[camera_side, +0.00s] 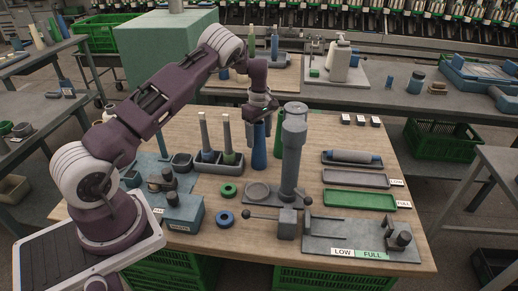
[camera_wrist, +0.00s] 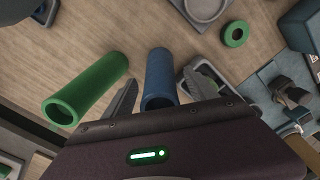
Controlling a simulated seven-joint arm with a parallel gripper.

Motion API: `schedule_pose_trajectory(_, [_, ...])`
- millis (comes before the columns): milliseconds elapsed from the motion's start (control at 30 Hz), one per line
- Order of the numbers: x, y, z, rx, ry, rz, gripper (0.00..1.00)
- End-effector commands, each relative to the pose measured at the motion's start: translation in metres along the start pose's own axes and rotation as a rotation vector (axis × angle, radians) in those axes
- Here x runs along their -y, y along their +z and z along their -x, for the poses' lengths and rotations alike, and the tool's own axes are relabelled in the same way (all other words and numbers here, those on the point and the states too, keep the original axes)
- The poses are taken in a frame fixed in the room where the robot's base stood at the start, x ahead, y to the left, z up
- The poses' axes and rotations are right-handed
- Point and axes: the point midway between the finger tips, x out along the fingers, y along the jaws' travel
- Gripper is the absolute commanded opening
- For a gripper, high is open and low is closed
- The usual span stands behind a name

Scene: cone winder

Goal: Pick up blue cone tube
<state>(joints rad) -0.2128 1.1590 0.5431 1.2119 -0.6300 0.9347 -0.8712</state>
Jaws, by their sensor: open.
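The blue cone tube (camera_side: 259,147) stands upright on the wooden table, just below my gripper (camera_side: 262,110) in the side view. In the wrist view the blue cone tube (camera_wrist: 159,75) shows between the two fingers of my gripper (camera_wrist: 163,80), which are spread apart with visible gaps on both sides. How far the fingers reach down past its top is hard to tell. A green cone tube (camera_wrist: 88,86) stands to its left in the wrist view. In the side view the green tube (camera_side: 279,140) is partly hidden behind the grey column.
The tall grey column (camera_side: 292,155) stands close to the right of the blue tube. A dark rack (camera_side: 213,162) with two spindles stands to its left. Green and blue rings (camera_side: 228,190) lie in front. Trays (camera_side: 355,178) lie on the right.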

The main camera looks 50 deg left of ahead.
Motion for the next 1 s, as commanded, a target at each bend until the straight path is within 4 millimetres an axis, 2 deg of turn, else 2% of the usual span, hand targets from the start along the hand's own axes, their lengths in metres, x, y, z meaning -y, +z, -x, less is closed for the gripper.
schedule_pose_trajectory(267, [0.0, 0.0, -0.005, 0.0, 0.0, 0.0, 0.64])
schedule_pose_trajectory(567, [0.0, 0.0, -0.005, 0.0, 0.0, -0.001, 0.05])
schedule_pose_trajectory(767, [0.0, 0.0, -0.004, 0.0, 0.001, -0.001, 0.04])
schedule_pose_trajectory(833, [-0.001, 0.0, 0.002, -0.001, 0.003, -0.001, 0.04])
schedule_pose_trajectory(1000, [-0.002, -0.001, 0.044, -0.002, 0.006, -0.001, 0.04])
